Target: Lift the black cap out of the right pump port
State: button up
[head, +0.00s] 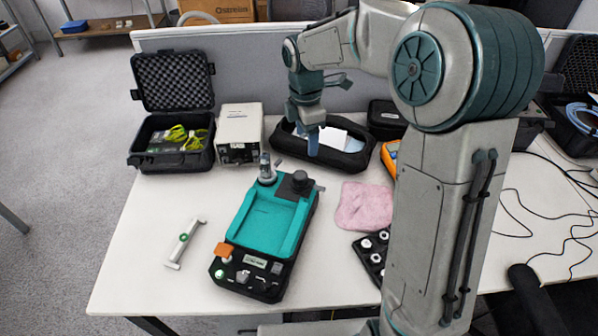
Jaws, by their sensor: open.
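The teal and black pump (268,225) stands on the white table. A round black cap (300,178) sits at the right of its far end, in the right port. A metal fitting (266,168) stands upright at the left of the same end. My gripper (312,148) points down beyond the cap and slightly to its right in the picture, apart from it. It is open and I see nothing held in it. Its fingers overlap each other in this view, so the gap between them is hard to see.
Behind my gripper lies an open black pouch (283,143). A pink cloth (352,222) and a black tray of small parts (360,247) are right of the pump. A white handle (184,244) lies left; a grey box (228,153) and open case (142,160) stand behind.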

notch_tip(320, 180, down, 2)
jog(key=w+a+n, duration=0.2)
jog(key=w+n, duration=0.1)
send_over(300, 174)
jog(key=f, duration=0.8)
jog(key=shift+s+a, duration=0.15)
jog(key=shift+s, duration=0.05)
jog(key=shift+f+p, duration=0.8)
jog(key=shift+f, duration=2.05)
jog(key=shift+w, duration=0.1)
jog(key=c, duration=1.1)
